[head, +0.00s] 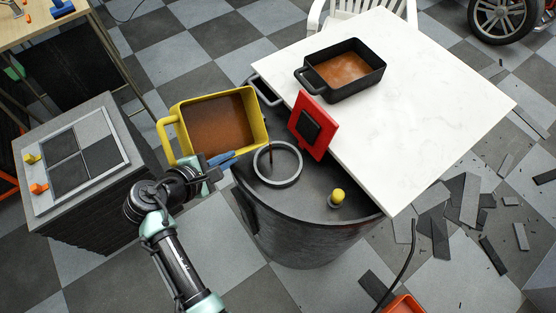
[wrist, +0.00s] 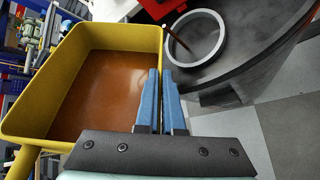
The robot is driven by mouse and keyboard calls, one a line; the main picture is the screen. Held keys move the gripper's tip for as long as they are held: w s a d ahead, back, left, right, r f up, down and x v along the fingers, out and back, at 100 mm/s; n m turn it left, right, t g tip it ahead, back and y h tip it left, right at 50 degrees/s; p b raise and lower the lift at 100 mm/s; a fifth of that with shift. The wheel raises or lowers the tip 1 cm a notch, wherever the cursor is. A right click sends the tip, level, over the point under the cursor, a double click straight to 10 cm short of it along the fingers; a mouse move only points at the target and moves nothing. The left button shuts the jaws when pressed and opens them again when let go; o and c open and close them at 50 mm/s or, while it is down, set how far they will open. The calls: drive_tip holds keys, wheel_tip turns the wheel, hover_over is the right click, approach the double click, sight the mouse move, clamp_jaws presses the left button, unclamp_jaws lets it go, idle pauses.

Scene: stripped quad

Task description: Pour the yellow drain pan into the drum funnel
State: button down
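The yellow drain pan (head: 219,123) holds brown liquid and is held up to the left of the dark drum (head: 300,233). It fills the left of the wrist view (wrist: 92,90). My gripper (head: 228,159) has its blue fingers (wrist: 165,100) close together at the pan's right wall, one seemingly inside and one outside. The pan looks near level, with the liquid inside it. The drum funnel (head: 277,164) is a grey ring on the drum top, just right of the pan; it also shows in the wrist view (wrist: 195,39). A thin rod stands in the ring.
A red square plate with a black block (head: 313,125) stands behind the funnel. A yellow knob (head: 338,196) sits on the drum. A white table (head: 430,100) bears a black pan (head: 342,70) of brown liquid. A grey block stand (head: 80,160) is at left.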

drive_tip(key=shift+s+d+r+m+t+y+b, duration=0.15)
drive_tip(key=shift+d+r+m+t+y+b, duration=0.2)
drive_tip(key=shift+m+y+b, duration=0.2)
idle(1.2)
drive_tip(key=shift+s+d+f+m+t+y+b, duration=0.2)
drive_tip(key=shift+d+f+m+t+y+b, duration=0.25)
drive_tip(key=shift+b, duration=1.25)
drive_tip(key=shift+s+d+f+m+t+y+b, duration=0.1)
drive_tip(key=shift+s+d+f+m+y+b, duration=0.3)
drive_tip(key=shift+b, duration=1.25)
drive_tip(key=shift+s+d+f+m+t+y+b, duration=0.2)
drive_tip(key=shift+d+f+y+b, duration=0.1)
drive_tip(key=shift+d+f, duration=0.1)
drive_tip(key=shift+s+d+f+m+t+y+b, duration=0.1)
drive_tip(key=shift+s+d+f+y+b, duration=0.1)
drive_tip(key=shift+d+f+y, duration=0.15)
drive_tip(key=shift+s+d+m+t+y, duration=0.1)
drive_tip(key=shift+d+m+t+y, duration=0.15)
drive_tip(key=shift+d+m+t, duration=0.1)
idle(0.7)
